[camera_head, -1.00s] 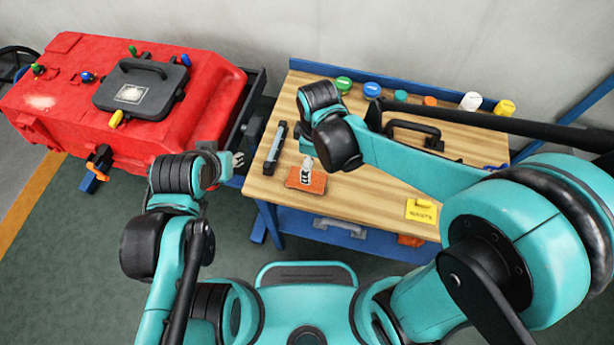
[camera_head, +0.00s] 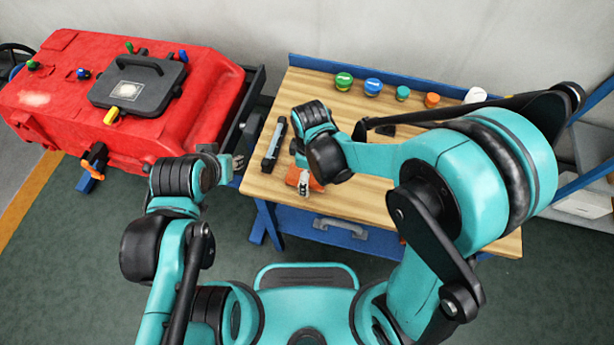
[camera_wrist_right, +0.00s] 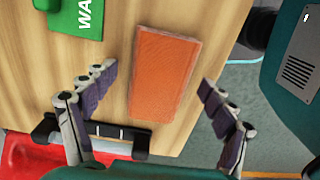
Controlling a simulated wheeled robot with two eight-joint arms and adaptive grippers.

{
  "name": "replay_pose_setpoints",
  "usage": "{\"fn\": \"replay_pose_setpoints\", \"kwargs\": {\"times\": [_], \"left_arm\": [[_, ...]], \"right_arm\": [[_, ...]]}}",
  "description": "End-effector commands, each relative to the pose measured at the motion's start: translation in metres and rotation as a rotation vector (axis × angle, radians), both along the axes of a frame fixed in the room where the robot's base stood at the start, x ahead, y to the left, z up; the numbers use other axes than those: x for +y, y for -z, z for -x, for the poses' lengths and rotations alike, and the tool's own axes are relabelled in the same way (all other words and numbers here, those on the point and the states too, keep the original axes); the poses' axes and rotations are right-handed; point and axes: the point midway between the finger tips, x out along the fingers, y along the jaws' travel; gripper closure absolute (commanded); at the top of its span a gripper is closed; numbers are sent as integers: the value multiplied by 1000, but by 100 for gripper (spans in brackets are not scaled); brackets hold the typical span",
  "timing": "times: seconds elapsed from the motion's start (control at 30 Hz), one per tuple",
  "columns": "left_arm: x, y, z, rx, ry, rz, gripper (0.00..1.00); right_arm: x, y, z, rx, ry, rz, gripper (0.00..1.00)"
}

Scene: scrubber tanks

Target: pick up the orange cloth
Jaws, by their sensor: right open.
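The orange cloth (camera_head: 292,177) lies flat near the front edge of the wooden bench top, partly hidden under my right gripper (camera_head: 304,187). In the right wrist view the cloth (camera_wrist_right: 163,75) is a flat orange rectangle, fully visible. The right gripper (camera_wrist_right: 158,78) is open and empty there, its fingers spread on either side of the cloth, apart from it. My left gripper (camera_head: 238,163) is at the bench's left edge, away from the cloth; its jaws are too small to judge.
A grey bar with black ends (camera_head: 273,145) lies left of the cloth. Several jars, including a green-lidded one (camera_head: 343,81), line the bench's back edge. A green sign (camera_wrist_right: 76,17) shows in the wrist view. A red tank unit (camera_head: 190,110) stands left of the bench.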

Motion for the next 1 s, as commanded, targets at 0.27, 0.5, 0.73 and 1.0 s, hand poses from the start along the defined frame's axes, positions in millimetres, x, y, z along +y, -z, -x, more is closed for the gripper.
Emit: {"fn": "replay_pose_setpoints", "kwargs": {"times": [0.27, 0.5, 0.73, 1.0], "left_arm": [[0, 0, 0, 0, 0, 0, 66], [0, 0, 0, 0, 0, 0, 66], [0, -8, 0, 0, 0, 0, 66], [0, -30, 0, 0, 0, 0, 66]], "right_arm": [[0, 0, 0, 0, 0, 0, 65], [0, -1, 0, 0, 0, 0, 65], [0, -16, 0, 0, 0, 0, 65], [-22, -59, 14, 0, 5, 0, 65]]}}
